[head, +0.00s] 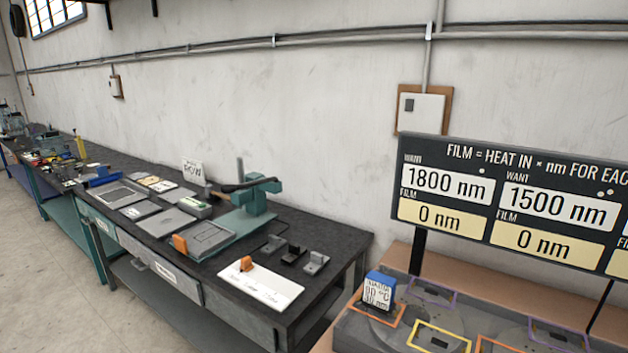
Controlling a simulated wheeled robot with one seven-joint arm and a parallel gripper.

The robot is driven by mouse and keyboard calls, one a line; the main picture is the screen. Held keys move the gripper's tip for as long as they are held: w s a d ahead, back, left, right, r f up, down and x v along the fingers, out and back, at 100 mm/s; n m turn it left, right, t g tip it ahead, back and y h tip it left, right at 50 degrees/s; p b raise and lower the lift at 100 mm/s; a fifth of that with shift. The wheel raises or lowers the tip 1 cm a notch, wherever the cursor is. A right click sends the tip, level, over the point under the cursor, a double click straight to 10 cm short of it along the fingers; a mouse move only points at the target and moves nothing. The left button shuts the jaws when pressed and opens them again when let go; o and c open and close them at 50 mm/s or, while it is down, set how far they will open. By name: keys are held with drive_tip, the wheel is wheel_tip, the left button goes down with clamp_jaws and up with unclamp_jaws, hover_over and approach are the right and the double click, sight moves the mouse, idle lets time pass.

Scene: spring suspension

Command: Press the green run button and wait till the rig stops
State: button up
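No green run button can be made out in the head view, and my gripper is not in view. A grey rig (361,337) with round discs and coloured square outlines shows at the bottom right, cut off by the frame edge. A blue block (380,287) with a white label stands at its left end, by an orange outline (385,321). A dark board (450,151) above the rig reads WANT 1800 nm and 1500 nm, with FILM 0 nm under both. The board runs off the right edge.
A long dark bench (335,237) along the wall holds a teal press (251,198), flat grey trays, a white card (261,288) with an orange block, and small dark blocks. More cluttered benches stand farther left. Bare floor (50,270) lies at the lower left.

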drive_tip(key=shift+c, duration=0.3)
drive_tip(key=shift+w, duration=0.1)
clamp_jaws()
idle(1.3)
